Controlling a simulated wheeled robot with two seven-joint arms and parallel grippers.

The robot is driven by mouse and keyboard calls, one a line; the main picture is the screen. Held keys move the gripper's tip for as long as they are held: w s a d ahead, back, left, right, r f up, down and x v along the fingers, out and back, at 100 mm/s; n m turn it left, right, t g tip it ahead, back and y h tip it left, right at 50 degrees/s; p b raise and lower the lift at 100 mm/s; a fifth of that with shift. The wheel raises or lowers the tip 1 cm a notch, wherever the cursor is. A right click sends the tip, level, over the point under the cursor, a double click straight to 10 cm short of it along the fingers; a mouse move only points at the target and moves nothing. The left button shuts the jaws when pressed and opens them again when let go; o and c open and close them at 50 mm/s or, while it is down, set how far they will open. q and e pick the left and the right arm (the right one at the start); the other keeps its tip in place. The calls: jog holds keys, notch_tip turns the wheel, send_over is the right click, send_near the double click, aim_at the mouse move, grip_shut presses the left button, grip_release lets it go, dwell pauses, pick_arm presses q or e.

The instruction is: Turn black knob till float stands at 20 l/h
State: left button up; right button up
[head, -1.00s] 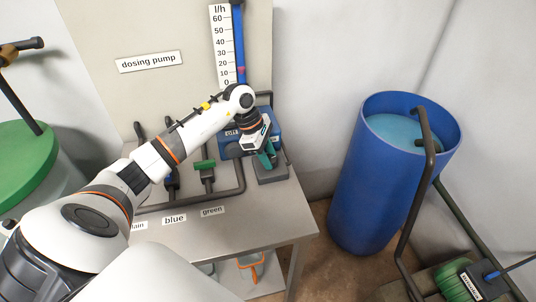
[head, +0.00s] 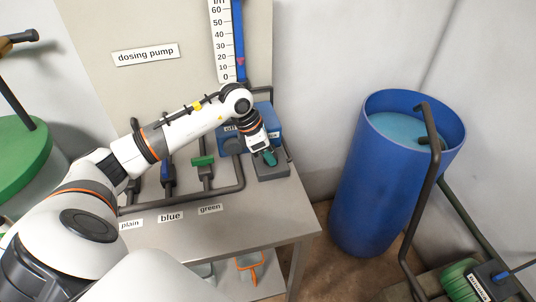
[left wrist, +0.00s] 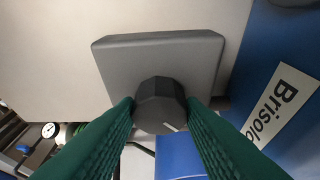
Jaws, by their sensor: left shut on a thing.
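The black knob (left wrist: 160,98) is faceted and sits in front of a grey block (left wrist: 160,55) in the left wrist view. My left gripper (left wrist: 160,112) is shut on it, one green finger on each side. In the head view my left gripper (head: 270,157) is over the grey block (head: 272,173) at the bench's right end and hides the knob. The flow scale (head: 223,40), marked in l/h, stands on the back panel beside a blue tube (head: 238,30). The small pink float (head: 240,62) stands between the 10 and 20 marks. My right gripper is out of view.
A blue pump box (head: 262,122) stands behind the gripper. Pipes with valves, one with a green handle (head: 203,161), lie to the left above the plain, blue and green labels. A blue barrel (head: 345,190) stands right of the bench (head: 240,235). The bench front is clear.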

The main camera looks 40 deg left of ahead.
pick_arm(q)
jog(key=shift+n, duration=0.6)
jog(key=shift+r, duration=0.1)
jog(key=o, duration=1)
jog(key=b+v, duration=0.3)
jog(key=v, duration=0.9)
jog(key=shift+d, duration=0.3)
jog(key=shift+s+y, duration=0.15)
jog(key=shift+y, duration=0.15)
